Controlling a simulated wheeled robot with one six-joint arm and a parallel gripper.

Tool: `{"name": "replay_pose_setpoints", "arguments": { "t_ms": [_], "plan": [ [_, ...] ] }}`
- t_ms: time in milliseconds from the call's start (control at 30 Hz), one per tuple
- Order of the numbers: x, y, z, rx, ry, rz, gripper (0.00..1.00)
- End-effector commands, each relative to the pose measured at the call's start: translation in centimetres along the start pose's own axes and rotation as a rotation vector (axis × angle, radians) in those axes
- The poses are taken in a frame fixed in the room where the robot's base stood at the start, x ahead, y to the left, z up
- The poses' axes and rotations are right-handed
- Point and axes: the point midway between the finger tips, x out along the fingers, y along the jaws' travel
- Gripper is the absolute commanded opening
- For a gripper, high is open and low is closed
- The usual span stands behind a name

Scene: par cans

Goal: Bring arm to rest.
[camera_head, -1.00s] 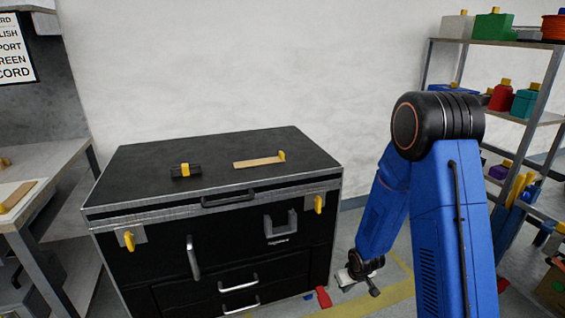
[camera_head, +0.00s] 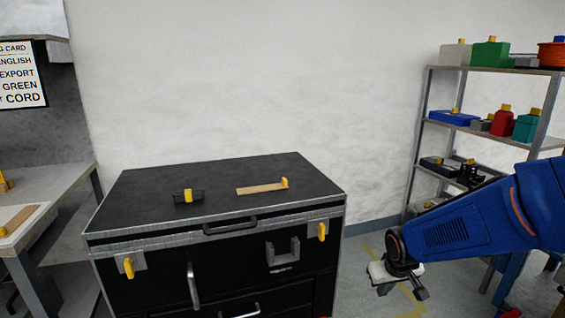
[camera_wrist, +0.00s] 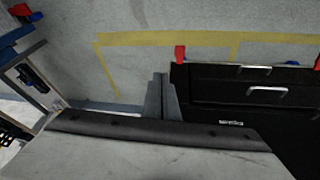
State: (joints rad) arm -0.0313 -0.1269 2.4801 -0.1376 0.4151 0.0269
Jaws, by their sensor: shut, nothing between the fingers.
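My arm comes in from the right edge in the head view, its blue link reaching left and slightly down. My gripper (camera_head: 404,288) hangs at its end, to the right of the black chest and clear of it. In the wrist view my gripper (camera_wrist: 160,85) points over the floor, its grey fingers together with nothing between them. The black chest (camera_head: 130,200) stands left of the gripper, with its lid closed.
On the chest lid lie a dark block with a yellow part (camera_head: 187,196) and a wooden strip (camera_head: 258,189). A shelf rack (camera_head: 490,140) with several containers stands at the right. A bench (camera_head: 40,185) stands at the left. Yellow tape marks the floor (camera_wrist: 110,75).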

Motion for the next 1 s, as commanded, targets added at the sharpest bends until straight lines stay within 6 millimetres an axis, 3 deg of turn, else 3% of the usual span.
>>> {"name": "replay_pose_setpoints", "arguments": {
  "t_ms": [100,500,800,1000],
  "plan": [
    [-3.2,0.2,1.1,0.018,0.011,0.003,0.0],
    [-12.2,0.2,6.5,0.075,0.025,-0.004,0.0],
    [-17.6,-0.4,11.7,0.108,0.036,-0.022,0.0],
    [-19.9,-0.9,14.6,0.122,0.039,-0.036,0.0]
  ]
}}
